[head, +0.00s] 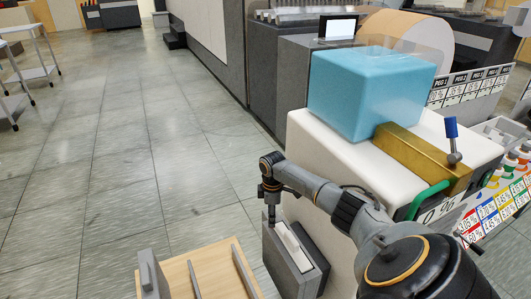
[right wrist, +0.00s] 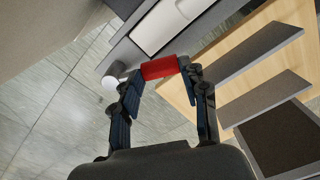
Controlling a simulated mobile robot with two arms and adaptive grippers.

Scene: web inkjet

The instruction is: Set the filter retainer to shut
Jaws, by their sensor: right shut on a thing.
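A grey box-like unit (head: 308,262) with a white panel (head: 292,247) in its top stands low beside the white cabinet. I take the red bar (right wrist: 160,67) at the edge of this unit to be part of the filter retainer, though I cannot tell for sure. My right gripper (head: 271,214) points down at the unit's far left corner. In the right wrist view its two fingers (right wrist: 161,73) are shut on the red bar, one on each end. The white panel (right wrist: 165,22) lies just beyond the bar. The fingers hide the bar in the head view. My left gripper is not in view.
A wooden board with grey slats (head: 210,275) lies left of the unit. The white cabinet (head: 330,165) carries a blue block (head: 365,90), a brass bar (head: 420,158) and a blue-handled lever (head: 452,140).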

